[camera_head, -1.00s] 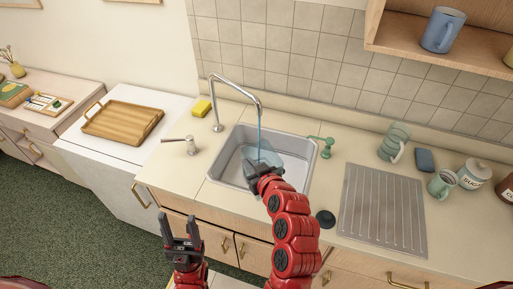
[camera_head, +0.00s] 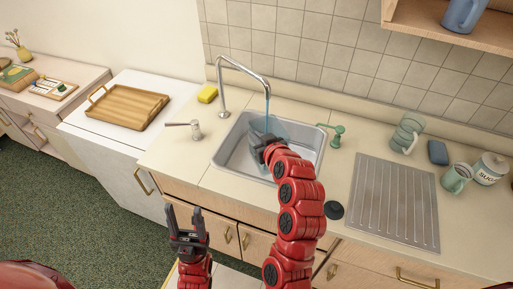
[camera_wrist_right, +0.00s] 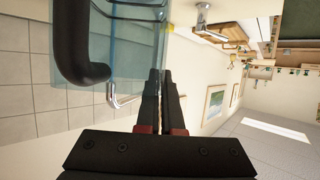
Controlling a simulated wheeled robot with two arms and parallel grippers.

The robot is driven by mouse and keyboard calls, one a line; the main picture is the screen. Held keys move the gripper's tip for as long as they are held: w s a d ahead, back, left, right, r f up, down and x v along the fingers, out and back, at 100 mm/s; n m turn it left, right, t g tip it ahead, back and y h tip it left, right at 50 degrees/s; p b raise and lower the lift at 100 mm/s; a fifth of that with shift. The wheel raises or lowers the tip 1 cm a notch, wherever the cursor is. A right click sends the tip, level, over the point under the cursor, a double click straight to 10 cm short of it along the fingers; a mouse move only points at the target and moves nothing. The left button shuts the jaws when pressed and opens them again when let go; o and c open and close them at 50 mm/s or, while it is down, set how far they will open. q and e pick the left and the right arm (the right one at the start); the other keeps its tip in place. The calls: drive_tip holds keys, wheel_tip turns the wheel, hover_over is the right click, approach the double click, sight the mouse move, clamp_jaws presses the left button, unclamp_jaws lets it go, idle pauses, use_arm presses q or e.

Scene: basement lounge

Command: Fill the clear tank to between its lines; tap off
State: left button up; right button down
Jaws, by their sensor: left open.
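The clear, bluish tank (camera_head: 270,127) is in the sink (camera_head: 228,160), under the thin stream from the chrome spout (camera_head: 245,67). My right arm hides much of it, so its lines and water level cannot be read. In the right wrist view, the tank (camera_wrist_right: 128,45) shows a thick black handle (camera_wrist_right: 75,50). My right gripper (camera_head: 258,143) has its fingers close together at the tank's edge, and they look shut on its wall (camera_wrist_right: 160,75). The tap lever (camera_head: 185,124) stands on the counter left of the sink. My left gripper (camera_head: 187,232) is open and empty in front of the cabinets.
A yellow sponge (camera_head: 207,94) lies behind the lever. A green fixture (camera_head: 337,136) and a black disc (camera_head: 334,210) are right of the sink. The ribbed drainboard (camera_head: 395,205) is bare. Green mugs (camera_head: 407,133) and a sugar jar (camera_head: 489,169) stand further right.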

drive_tip(key=w+b, duration=0.6)
drive_tip(key=w, duration=0.5)
drive_tip(key=shift+w+a+f, duration=0.15)
drive_tip(key=shift+w+a, duration=0.1)
idle(3.1)
drive_tip(key=s, duration=1.2)
drive_tip(key=shift+s+d, duration=0.35)
